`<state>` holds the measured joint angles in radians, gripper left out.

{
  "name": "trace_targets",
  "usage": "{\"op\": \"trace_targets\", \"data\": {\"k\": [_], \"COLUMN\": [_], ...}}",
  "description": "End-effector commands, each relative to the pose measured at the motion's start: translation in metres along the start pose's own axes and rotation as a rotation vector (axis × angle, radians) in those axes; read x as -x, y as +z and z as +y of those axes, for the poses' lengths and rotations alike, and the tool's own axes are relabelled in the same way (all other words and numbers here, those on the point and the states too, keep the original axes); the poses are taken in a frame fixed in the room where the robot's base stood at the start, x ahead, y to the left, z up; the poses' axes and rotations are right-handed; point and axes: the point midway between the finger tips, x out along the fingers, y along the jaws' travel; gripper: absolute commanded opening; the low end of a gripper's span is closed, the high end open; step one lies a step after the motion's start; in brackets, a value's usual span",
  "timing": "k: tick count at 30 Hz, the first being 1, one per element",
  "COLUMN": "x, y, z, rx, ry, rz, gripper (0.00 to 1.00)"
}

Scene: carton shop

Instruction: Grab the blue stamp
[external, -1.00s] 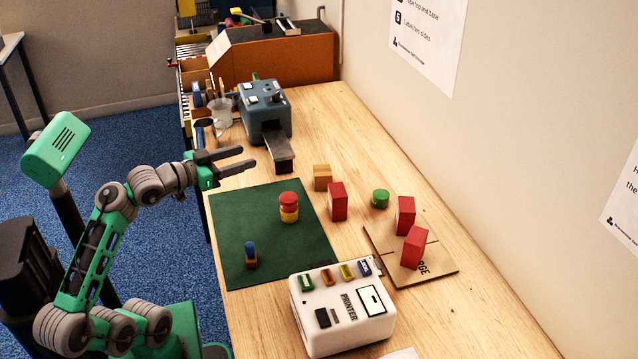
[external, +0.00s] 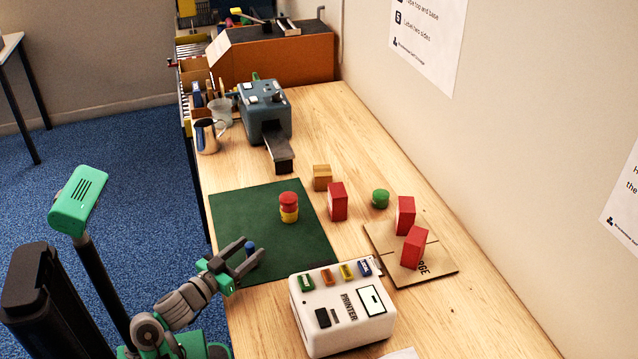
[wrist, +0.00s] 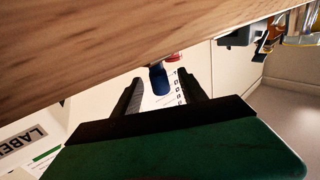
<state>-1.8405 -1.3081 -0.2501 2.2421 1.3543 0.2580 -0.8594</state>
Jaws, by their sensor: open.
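The blue stamp (external: 250,247) stands on the green mat (external: 240,200), near its front left part. Its blue top shows in the external view, while its brown base is hidden behind my gripper. My gripper (external: 251,249) is low over the mat, open, with its fingers around the stamp. In the wrist view the stamp's blue body (wrist: 159,80) shows between the two open fingertips (wrist: 160,76), with gaps on both sides. No contact is visible.
A red-topped yellow piece (external: 288,207) stands farther back on the mat. The white printer (external: 341,310) stands close to the right of my gripper.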

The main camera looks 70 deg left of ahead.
Motion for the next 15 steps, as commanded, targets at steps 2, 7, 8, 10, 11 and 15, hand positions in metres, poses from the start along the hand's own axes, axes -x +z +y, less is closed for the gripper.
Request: {"op": "trace_targets", "data": {"k": [2, 7, 8, 10, 11, 15], "x": [-0.0081, -0.0127, -0.0125, -0.0124, -0.0123, -0.0122], "y": [0.0003, -0.0003, -0.0004, -0.0004, -0.0004, -0.0004], "z": [-0.0014, -0.0002, -0.0001, 0.0000, 0.0000, 0.0001], "rx": [-0.001, 0.000, 0.000, 0.000, 0.000, 0.000], "ry": [-0.005, 0.001, 0.002, 0.002, 0.002, 0.002], "rz": [0.000, 0.000, 0.000, 0.000, 0.000, 0.000], "gripper": [0.49, 0.49, 0.49, 0.49, 0.49, 0.37]}}
